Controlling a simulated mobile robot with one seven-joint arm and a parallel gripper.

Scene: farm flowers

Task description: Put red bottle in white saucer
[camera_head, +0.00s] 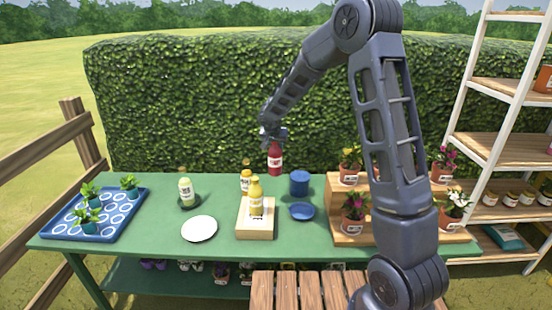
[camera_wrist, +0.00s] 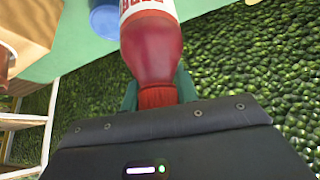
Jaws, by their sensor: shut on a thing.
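The red bottle (camera_head: 275,160) with a white label hangs upright below my gripper (camera_head: 272,137) in the head view, near the back edge of the table. In the wrist view the red bottle (camera_wrist: 150,50) fills the upper middle, and my gripper (camera_wrist: 158,92) is shut on its red cap. The white saucer (camera_head: 199,228) lies empty on the green table, to the left and nearer the front than the bottle. The saucer does not show in the wrist view.
A wooden block (camera_head: 255,222) with a yellow bottle (camera_head: 256,196) stands right of the saucer. A pale green bottle (camera_head: 186,191) stands on a dark saucer behind it. A blue cup (camera_head: 299,183), blue saucer (camera_head: 302,212) and blue tray (camera_head: 95,216) share the table (camera_head: 150,240).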

